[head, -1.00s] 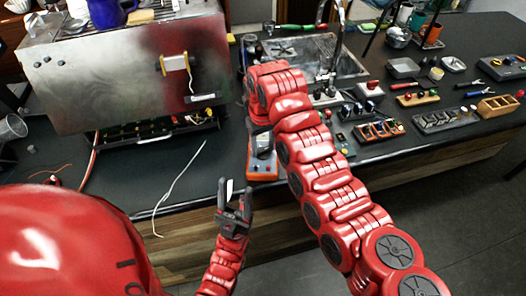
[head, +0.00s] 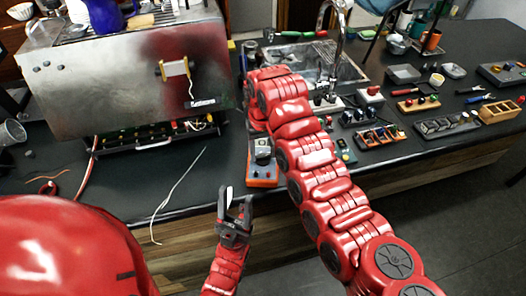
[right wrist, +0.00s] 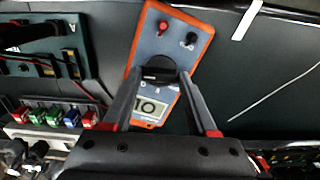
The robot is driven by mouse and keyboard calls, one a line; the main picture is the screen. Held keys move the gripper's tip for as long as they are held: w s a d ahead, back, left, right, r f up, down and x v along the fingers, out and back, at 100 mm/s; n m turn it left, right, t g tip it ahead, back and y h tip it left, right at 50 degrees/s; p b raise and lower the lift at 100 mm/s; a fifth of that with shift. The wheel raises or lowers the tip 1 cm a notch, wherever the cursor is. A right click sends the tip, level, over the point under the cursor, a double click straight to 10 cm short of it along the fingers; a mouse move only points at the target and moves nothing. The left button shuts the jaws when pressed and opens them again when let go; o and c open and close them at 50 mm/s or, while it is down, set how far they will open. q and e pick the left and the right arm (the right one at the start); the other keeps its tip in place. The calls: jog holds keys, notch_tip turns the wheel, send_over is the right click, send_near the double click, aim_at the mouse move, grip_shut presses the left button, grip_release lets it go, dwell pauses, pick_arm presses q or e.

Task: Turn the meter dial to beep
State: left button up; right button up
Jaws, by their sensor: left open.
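The orange meter (head: 264,177) lies on the dark counter near its front edge, partly hidden by my right arm in the head view. In the right wrist view the meter (right wrist: 180,48) shows a black round dial (right wrist: 160,66), a red knob, a dark connector and a display (right wrist: 152,105) that seems to read 10. My right gripper (right wrist: 163,76) is over the meter, its two fingers apart on either side of the dial. I cannot tell whether they touch it. My left gripper (head: 236,198) is open and empty, in front of the counter edge, below the meter.
The steel brewer (head: 125,75) stands at the left with an open lower tray. A pale cable (head: 180,187) lies on the counter left of the meter. Small parts, trays and tools fill the right side, and a sink (head: 330,60) is behind.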

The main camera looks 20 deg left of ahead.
jog(key=o, duration=0.3)
jog(key=shift+o, duration=0.2)
jog(key=shift+r, duration=0.6)
notch_tip(320, 180, up, 10)
jog(key=b, duration=0.2)
notch_tip(320, 180, up, 6)
jog(key=p, duration=0.3)
send_over(263, 155)
jog(key=shift+s+r, duration=0.1)
jog(key=shift+d, duration=0.1)
